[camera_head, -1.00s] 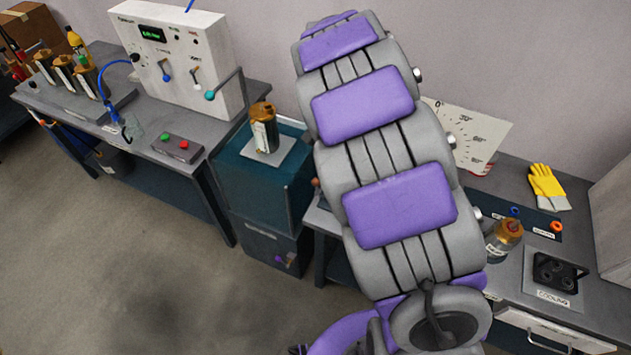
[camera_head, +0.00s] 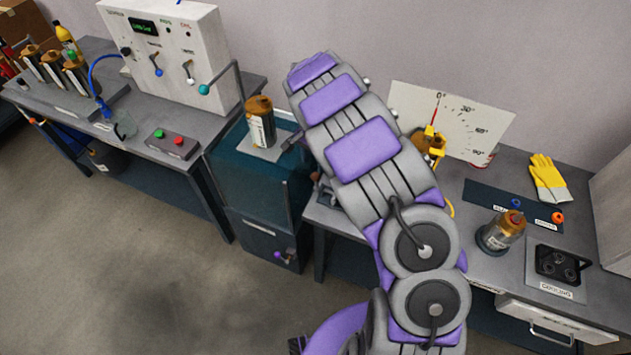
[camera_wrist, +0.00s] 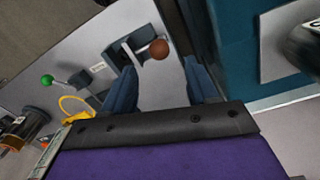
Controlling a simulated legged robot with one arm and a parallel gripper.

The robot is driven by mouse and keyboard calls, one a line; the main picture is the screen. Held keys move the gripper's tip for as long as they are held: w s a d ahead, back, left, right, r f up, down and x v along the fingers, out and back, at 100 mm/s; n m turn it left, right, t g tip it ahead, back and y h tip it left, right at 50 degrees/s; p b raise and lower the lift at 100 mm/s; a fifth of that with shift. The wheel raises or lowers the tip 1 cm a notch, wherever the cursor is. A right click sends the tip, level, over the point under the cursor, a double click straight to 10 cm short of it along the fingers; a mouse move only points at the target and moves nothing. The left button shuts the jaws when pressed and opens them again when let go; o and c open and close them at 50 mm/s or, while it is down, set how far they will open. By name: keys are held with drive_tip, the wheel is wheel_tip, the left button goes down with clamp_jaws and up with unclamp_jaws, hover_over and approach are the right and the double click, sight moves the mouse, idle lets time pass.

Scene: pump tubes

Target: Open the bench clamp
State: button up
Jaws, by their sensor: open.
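The wrist view shows a lever with a brown ball knob (camera_wrist: 159,49) on a light grey bench top; I take it for the bench clamp's handle. A dark bracket-like part (camera_wrist: 128,54) joins it on the left. My gripper (camera_wrist: 162,85) is open, with one dark blue finger on each side. The knob appears between the fingers in the picture, beyond their tips; I cannot tell the gap in depth. Nothing is held. In the head view my arm hides most of the clamp area and the gripper's fingers.
A green-knobbed lever (camera_wrist: 47,79) and a yellow tube (camera_wrist: 75,107) are nearby. A teal cabinet (camera_head: 247,180) bears a brown-topped bottle (camera_head: 260,122).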

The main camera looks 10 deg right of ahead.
sight(315, 175)
wheel_tip(315, 175, down, 10)
drive_tip(key=shift+s+f+b, duration=0.15)
drive_tip(key=shift+b, duration=0.7)
drive_tip(key=shift+c, duration=0.3)
clamp_jaws()
